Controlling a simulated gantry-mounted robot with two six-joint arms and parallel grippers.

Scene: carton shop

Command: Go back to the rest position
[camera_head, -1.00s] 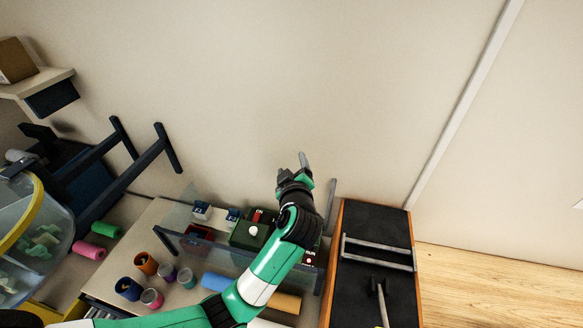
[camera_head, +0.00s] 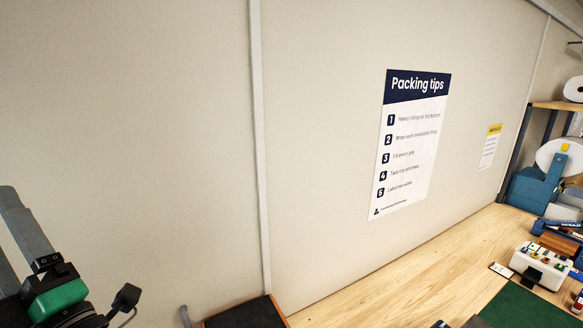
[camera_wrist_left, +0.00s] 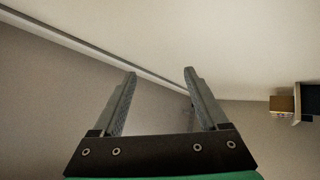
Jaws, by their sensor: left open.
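My left gripper (camera_head: 22,235) shows at the left edge of the head view, raised in front of the bare wall, with part of it cut off by the frame. In the left wrist view its two grey fingers (camera_wrist_left: 158,98) stand apart with nothing between them, so it is open and empty. My right gripper is in neither view.
A wooden bench (camera_head: 385,285) runs along the wall, with a green mat (camera_head: 522,308) and a white device (camera_head: 541,266) at the right. A black-topped board (camera_head: 250,314) shows at the bottom. A packing tips poster (camera_head: 410,140) hangs on the wall.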

